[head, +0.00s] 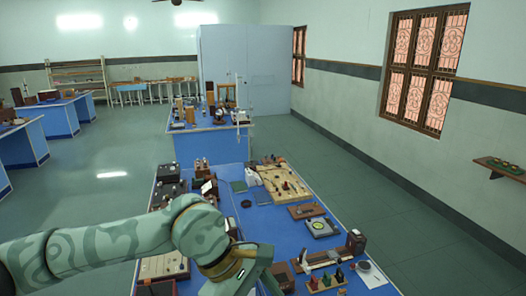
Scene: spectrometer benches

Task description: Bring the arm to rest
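My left arm, patterned in grey-green, comes in from the left and reaches over the near blue bench (232,237). My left gripper (258,274) is at its end, low in the head view, beyond a yellowish ring at the wrist. It is partly cut off by the bottom edge, and its fingertips do not show clearly. I cannot tell whether it is open or shut. My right arm and gripper are not in view.
Close to my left gripper stand a wooden-based instrument (320,260), a rack with coloured tops (326,281) and a white dish (371,275). A pegged board (283,182) lies farther back. Floor (420,225) on the right is clear.

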